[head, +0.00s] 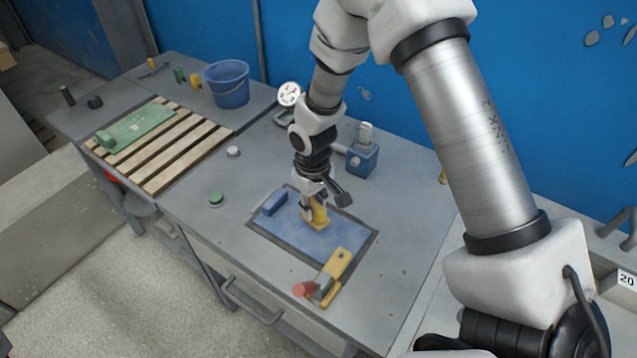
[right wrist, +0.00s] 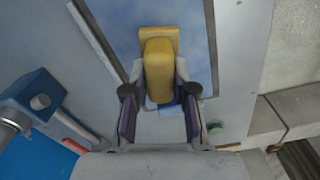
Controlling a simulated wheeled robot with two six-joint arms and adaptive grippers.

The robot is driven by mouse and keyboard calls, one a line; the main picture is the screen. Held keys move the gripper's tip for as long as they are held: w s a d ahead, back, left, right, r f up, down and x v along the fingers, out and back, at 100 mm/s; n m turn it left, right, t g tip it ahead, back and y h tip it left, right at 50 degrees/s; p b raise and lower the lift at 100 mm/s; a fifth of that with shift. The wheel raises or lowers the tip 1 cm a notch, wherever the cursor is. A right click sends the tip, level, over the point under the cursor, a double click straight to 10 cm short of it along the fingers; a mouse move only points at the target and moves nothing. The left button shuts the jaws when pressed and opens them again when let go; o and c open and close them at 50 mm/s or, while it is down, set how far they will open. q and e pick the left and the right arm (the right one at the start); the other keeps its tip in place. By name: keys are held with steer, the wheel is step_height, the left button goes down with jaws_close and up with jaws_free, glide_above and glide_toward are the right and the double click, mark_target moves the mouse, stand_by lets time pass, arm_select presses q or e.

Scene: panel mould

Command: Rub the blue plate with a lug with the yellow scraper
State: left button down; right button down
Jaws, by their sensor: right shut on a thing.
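The blue plate (head: 295,222) lies flat in a dark-edged recess in the grey bench top, with its raised blue lug (head: 274,203) at the left end. My right gripper (head: 313,205) points down over the plate and is shut on the yellow scraper (head: 320,216). The scraper's lower edge is at the plate's surface; whether it touches cannot be told. In the right wrist view the scraper (right wrist: 158,75) sits between the two fingers (right wrist: 160,105), with the plate (right wrist: 193,25) beyond it. The left gripper is not in view.
A yellow toggle clamp with a red knob (head: 325,278) stands at the plate's near right corner. A blue block with a metal post (head: 362,160) stands behind. A slatted rack (head: 180,160) with a green plate (head: 138,126) and a blue bucket (head: 228,84) are at left.

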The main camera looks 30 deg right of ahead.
step_height(320, 180, up, 2)
steer(key=shift+s+r+p, duration=0.1)
steer(key=shift+s+p, duration=0.05)
steer(key=shift+p, duration=0.55)
steer(key=shift+r+p, duration=0.65)
steer(key=shift+r, duration=0.1)
